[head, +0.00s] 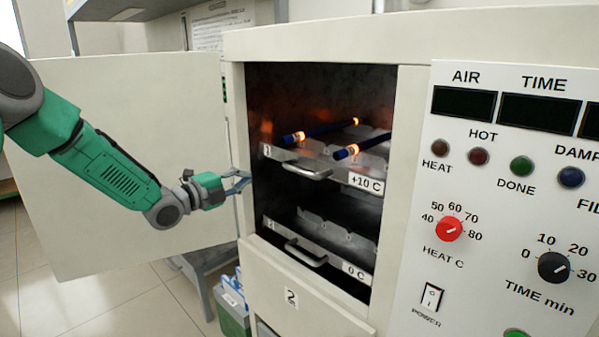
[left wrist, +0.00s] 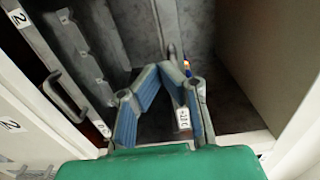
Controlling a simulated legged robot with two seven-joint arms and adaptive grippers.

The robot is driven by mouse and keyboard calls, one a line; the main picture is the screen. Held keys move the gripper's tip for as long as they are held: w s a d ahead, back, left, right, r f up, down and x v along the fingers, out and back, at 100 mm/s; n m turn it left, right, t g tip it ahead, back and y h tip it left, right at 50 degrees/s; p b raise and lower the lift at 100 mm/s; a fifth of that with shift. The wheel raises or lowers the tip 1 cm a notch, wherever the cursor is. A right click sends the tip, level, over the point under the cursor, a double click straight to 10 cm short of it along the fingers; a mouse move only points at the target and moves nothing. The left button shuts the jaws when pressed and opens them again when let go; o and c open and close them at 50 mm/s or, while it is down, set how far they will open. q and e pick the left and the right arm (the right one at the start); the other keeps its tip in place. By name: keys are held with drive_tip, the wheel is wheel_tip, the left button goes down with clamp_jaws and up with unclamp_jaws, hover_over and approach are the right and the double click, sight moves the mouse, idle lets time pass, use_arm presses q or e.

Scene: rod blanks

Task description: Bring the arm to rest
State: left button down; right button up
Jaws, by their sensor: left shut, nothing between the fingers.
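My left arm comes in from the left in the head view, green and grey. My left gripper (head: 240,184) is at the left edge of the oven opening, in front of the open door, and it is shut and empty. In the left wrist view its fingers (left wrist: 165,72) come together at the tips, with the oven interior behind them. Two dark blue rods (head: 322,131) (head: 368,144) with glowing orange ends lie on the upper shelf (head: 306,170), apart from the gripper. My right gripper is in neither view.
The oven door (head: 120,110) stands open to the left behind my arm. The lower shelf (head: 306,256) holds no visible rod. The control panel (head: 510,220) with dials is at the right. A green container (head: 232,315) stands on the floor below.

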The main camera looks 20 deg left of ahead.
use_arm(q)
drive_tip(key=s+d+f+n+g+y+b, duration=0.15)
drive_tip(key=s+d+f+n, duration=0.3)
drive_tip(key=f, duration=0.45)
drive_tip(key=s+d+f+n+g+y, duration=0.1)
drive_tip(key=s+d+f+n+g, duration=0.2)
drive_tip(key=s+f, duration=0.45)
drive_tip(key=s+d+f+n+g+y, duration=0.1)
drive_tip(key=s+d+f+n+g, duration=0.25)
drive_tip(key=f, duration=0.65)
drive_tip(key=s+f+n+g+y, duration=0.1)
drive_tip(key=s+f+n+g, duration=0.1)
drive_tip(key=s, duration=0.8)
drive_tip(key=s+f+n+g+y+b, duration=0.1)
drive_tip(key=s+f+n+g, duration=0.2)
drive_tip(key=s, duration=0.7)
drive_tip(key=s+f+n+g+y, duration=0.1)
drive_tip(key=s+f+n+g, duration=0.2)
drive_tip(key=s+f+n, duration=0.3)
drive_tip(key=s+f, duration=0.1)
drive_tip(key=s, duration=0.4)
drive_tip(key=shift+d+b, duration=0.2)
drive_tip(key=shift+b, duration=0.2)
drive_tip(key=shift+y, duration=0.35)
